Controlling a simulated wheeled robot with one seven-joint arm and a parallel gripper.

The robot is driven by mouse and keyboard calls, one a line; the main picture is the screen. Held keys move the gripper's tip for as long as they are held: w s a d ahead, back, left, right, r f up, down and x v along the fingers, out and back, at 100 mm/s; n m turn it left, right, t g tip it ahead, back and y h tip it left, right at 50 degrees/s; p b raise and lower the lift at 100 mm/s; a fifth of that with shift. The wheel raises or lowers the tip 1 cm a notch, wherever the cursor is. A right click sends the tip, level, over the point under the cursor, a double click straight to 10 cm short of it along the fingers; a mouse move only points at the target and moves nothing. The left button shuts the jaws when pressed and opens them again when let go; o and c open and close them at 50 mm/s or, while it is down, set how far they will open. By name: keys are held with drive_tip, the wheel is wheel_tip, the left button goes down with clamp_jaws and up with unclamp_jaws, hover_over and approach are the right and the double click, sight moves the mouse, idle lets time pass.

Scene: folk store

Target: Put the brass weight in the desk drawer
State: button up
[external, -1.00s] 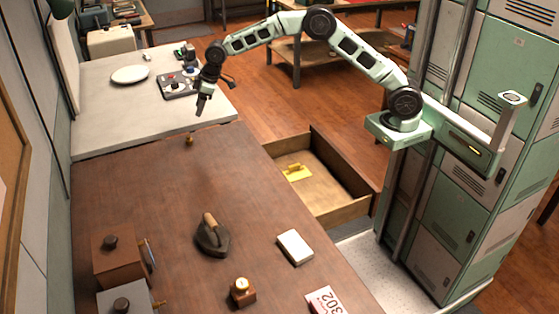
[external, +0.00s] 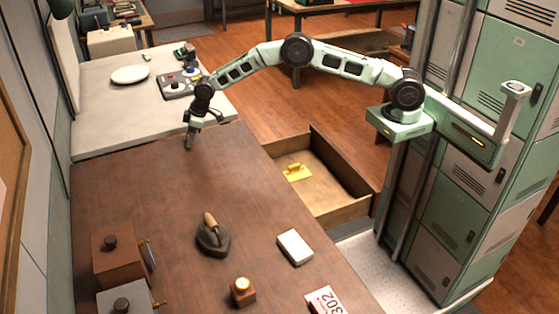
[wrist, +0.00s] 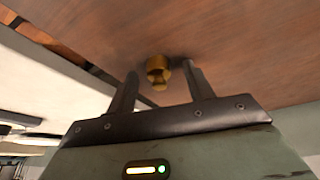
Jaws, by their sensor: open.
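The brass weight (wrist: 158,68) shows in the wrist view, standing on the brown desk top between and just beyond my fingertips. In the external view my gripper hides it. My gripper (external: 190,146) is low over the far end of the desk, pointing down. In the wrist view its two dark fingers (wrist: 158,82) are apart, one on each side of the weight, with nothing held. The desk drawer (external: 330,207) is pulled out on the right side of the desk. A yellow object (external: 297,173) lies inside it.
A pale table (external: 110,115) adjoins the far edge. The desk's middle is clear.

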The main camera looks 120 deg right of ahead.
drive_tip(key=shift+w+f, duration=0.15)
drive_tip(key=shift+f, duration=0.1)
clamp_jaws()
